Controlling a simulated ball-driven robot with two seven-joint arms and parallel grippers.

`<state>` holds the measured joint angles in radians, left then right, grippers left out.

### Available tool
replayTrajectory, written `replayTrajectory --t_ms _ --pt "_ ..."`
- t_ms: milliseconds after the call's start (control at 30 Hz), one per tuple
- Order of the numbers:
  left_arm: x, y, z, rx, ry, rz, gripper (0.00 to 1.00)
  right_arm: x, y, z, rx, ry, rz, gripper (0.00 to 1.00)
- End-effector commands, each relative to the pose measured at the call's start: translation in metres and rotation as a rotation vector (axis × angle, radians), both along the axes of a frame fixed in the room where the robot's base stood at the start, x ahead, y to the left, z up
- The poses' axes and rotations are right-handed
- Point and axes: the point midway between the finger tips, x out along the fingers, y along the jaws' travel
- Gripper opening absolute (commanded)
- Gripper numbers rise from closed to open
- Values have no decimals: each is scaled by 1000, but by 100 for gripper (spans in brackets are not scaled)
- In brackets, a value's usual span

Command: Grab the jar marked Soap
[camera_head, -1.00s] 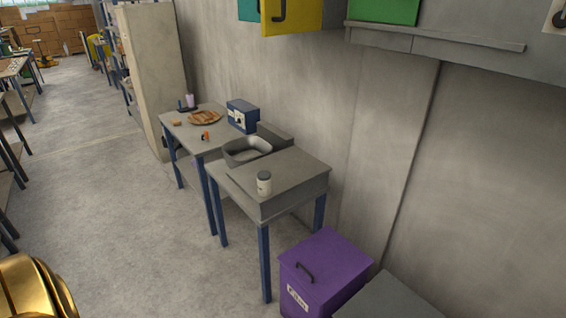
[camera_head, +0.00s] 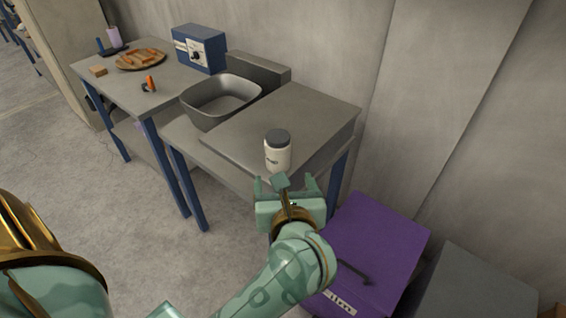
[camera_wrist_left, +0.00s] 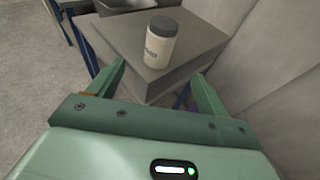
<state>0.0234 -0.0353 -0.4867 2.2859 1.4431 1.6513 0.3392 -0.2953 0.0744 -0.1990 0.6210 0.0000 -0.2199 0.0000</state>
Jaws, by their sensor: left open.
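A white jar (camera_head: 278,155) with a dark grey lid stands upright near the front corner of the grey worktop (camera_head: 318,108). The jar also shows in the left wrist view (camera_wrist_left: 161,45), with small dark lettering on its side that is too blurred to read surely. My left gripper (camera_head: 288,186) is open and empty, just in front of the jar and a little toward the camera. In the left wrist view its two fingers (camera_wrist_left: 158,74) point toward the jar, which appears between them and beyond their tips. My right gripper is not in view.
A grey basin (camera_head: 222,97) sits behind and left of the worktop. Farther left are a blue box with a dial (camera_head: 200,47), a plate of orange-brown pieces (camera_head: 141,59) and a small orange item (camera_head: 149,84). A purple bin (camera_head: 372,240) stands below right, by the wall.

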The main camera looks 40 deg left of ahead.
Motion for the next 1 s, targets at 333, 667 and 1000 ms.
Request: replayTrajectory --t_ms 333,667,1000 --pt "54 46 -25 -32 -6 4 78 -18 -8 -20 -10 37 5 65" --pt "82 71 -34 -32 -6 3 78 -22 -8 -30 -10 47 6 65" --pt "116 98 -46 -32 -5 2 78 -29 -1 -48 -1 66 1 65"
